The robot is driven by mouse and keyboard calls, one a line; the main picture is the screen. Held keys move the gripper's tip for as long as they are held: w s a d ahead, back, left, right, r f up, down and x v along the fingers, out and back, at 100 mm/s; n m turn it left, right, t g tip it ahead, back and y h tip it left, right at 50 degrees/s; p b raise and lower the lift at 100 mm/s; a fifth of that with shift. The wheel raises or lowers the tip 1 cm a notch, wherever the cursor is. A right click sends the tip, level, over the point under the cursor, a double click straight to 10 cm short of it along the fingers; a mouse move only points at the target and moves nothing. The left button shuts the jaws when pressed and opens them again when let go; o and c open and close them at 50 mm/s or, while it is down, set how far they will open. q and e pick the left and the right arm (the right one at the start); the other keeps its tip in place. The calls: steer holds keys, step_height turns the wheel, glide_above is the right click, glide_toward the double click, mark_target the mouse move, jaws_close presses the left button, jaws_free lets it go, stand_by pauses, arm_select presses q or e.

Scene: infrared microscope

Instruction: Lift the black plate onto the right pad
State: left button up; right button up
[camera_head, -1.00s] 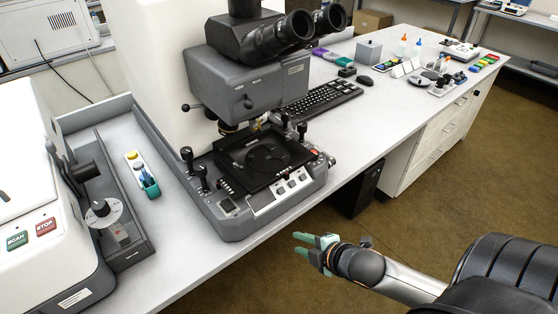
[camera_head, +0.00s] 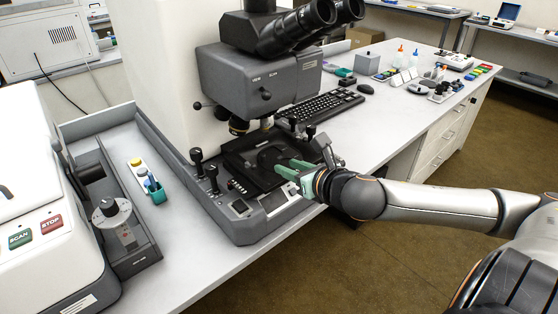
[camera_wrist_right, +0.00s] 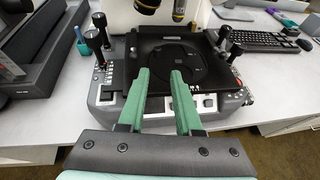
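The black plate (camera_head: 246,163) lies on the stage of the microscope (camera_head: 270,213), under the objectives; it is square with a round disc in its middle. In the right wrist view the plate (camera_wrist_right: 139,60) is flat in front of my fingers. My right gripper (camera_head: 285,169) is at the plate's front right edge, its green fingers reaching over the front of the stage. In the right wrist view the two fingers (camera_wrist_right: 161,80) are apart with nothing between them. Whether they touch the plate I cannot tell. My left gripper is not in view. I cannot make out the right pad.
Black knobs (camera_head: 197,156) stand up along the stage's left side, with more at its right. A keyboard (camera_head: 320,107) lies behind right. A grey-walled tray area with a small teal holder (camera_head: 155,191) is at the left. The bench front is clear.

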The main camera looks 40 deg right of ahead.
mark_target(264, 156)
steer(key=shift+a+x, duration=0.2)
steer(key=shift+x, duration=2.5)
steer(key=shift+r+x, duration=0.15)
steer(key=shift+x, duration=1.15)
steer(key=shift+r+x, duration=0.1)
steer(key=shift+x, duration=1.25)
steer(key=shift+w+a, duration=0.1)
steer(key=shift+a, duration=0.05)
jaws_close()
